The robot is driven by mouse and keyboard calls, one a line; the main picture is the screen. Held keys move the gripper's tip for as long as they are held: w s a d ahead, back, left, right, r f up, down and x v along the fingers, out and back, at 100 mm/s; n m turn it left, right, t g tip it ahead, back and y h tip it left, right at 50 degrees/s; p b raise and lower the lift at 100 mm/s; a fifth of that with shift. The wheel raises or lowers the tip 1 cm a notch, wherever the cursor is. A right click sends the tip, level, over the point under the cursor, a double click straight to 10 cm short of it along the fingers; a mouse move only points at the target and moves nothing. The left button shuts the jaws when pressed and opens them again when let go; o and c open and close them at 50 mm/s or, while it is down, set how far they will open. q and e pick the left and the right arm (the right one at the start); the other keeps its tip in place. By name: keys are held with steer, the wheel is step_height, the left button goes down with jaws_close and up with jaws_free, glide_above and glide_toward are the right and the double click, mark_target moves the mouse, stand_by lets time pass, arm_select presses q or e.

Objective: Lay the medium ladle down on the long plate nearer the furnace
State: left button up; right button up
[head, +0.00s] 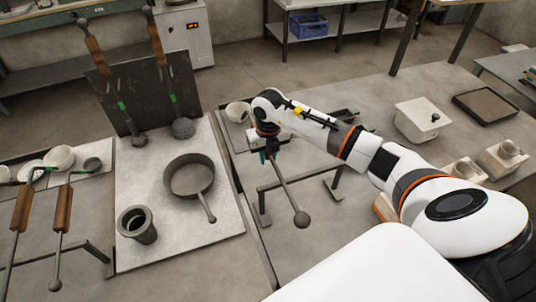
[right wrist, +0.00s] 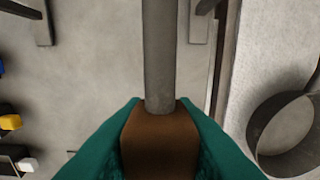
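My right gripper (head: 268,152) is over the table to the right of the light board. In the right wrist view its green fingers (right wrist: 160,140) are shut on the brown grip of a ladle (right wrist: 158,130). The ladle's grey rod (head: 287,187) slants down the head view to a round knob (head: 301,219). Its bowl end is hidden behind the gripper and cannot be made out. A light long plate (head: 230,145) lies along the board's right side, partly hidden by my arm. Another long plate (head: 97,184) lies at the left. I cannot tell which unit is the furnace. My left gripper is not in view.
A pan (head: 190,178) and a dark cup (head: 137,226) stand on the light board (head: 180,245). Two ladles lean on a dark upright panel (head: 148,88). A low metal rest (head: 290,183) stands beneath the held ladle. A white bowl (head: 236,113) is beside the gripper.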

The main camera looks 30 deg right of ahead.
steer(key=o, duration=0.5)
steer(key=shift+r, duration=0.15)
steer(key=shift+c, duration=0.2)
steer(key=shift+s, duration=0.15)
step_height(320, 180, up, 11)
steer(key=b, duration=0.3)
steer(key=shift+r, duration=0.2)
steer(key=shift+s+r, duration=0.1)
steer(key=shift+r, duration=0.55)
step_height(320, 180, up, 6)
steer(key=p, duration=0.4)
steer(key=shift+r, duration=0.1)
